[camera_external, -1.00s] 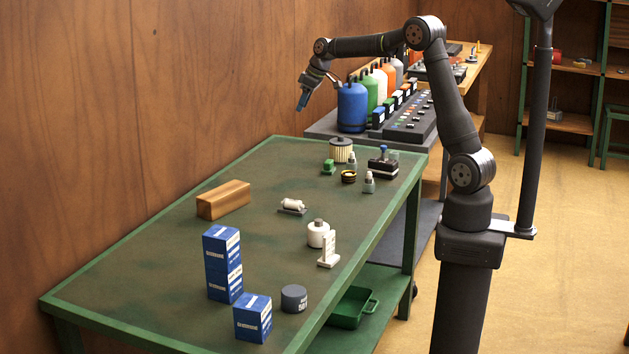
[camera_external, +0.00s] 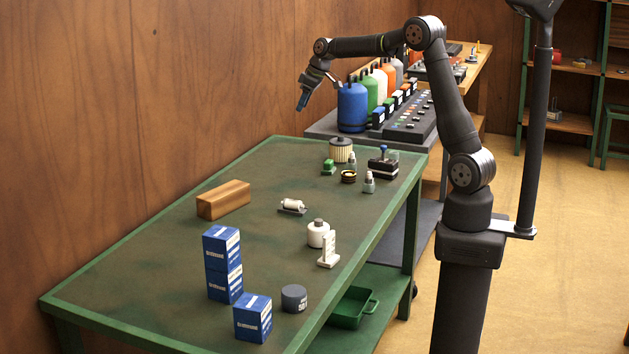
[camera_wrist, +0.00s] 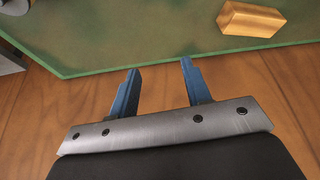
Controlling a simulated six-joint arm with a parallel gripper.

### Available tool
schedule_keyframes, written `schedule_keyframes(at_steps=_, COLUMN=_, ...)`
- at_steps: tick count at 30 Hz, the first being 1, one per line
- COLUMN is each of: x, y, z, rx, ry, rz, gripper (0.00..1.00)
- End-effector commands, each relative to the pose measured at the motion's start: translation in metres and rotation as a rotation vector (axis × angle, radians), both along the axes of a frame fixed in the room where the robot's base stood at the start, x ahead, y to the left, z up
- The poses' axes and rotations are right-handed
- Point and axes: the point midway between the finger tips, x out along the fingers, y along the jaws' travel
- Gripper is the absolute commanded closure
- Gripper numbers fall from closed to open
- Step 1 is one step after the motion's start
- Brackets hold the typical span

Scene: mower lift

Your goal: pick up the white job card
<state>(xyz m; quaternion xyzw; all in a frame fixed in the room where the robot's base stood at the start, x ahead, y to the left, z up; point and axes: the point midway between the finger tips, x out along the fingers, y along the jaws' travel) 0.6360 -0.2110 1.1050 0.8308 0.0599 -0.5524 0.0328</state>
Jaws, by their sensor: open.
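A small white upright piece on a foot, which looks like the white job card (camera_external: 328,251), stands near the right edge of the green table (camera_external: 150,285), in front of a white bottle. It is out of the wrist view. My gripper (camera_external: 302,102) hangs in the air beyond the table's far left edge, by the wood wall, far from the card. In the wrist view my gripper (camera_wrist: 160,67) shows two blue fingers apart with nothing between them.
A wooden block (camera_external: 223,200) lies near the left edge; it also shows in the wrist view (camera_wrist: 250,19). Blue boxes (camera_external: 222,265), a grey round tin (camera_external: 294,298) and the white bottle (camera_external: 317,233) stand around the card. A blue jug (camera_external: 352,108) is close to my gripper.

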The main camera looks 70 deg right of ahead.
Motion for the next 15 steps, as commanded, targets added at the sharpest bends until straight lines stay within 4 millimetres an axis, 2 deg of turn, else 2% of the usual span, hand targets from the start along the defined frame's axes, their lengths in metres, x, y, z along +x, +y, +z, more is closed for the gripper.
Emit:
schedule_keyframes(at_steps=3, x=0.000, y=0.000, z=0.000, rx=0.000, ry=0.000, rz=0.000, gripper=0.56)
schedule_keyframes(at_steps=5, x=0.000, y=0.000, z=0.000, rx=0.000, ry=0.000, rz=0.000, gripper=0.65)
schedule_keyframes(at_steps=12, x=0.000, y=0.000, z=0.000, rx=0.000, ry=0.000, rz=0.001, gripper=0.65)
schedule_keyframes(at_steps=15, x=0.001, y=0.011, z=-0.001, rx=-0.001, ry=0.006, rz=0.019, gripper=0.65)
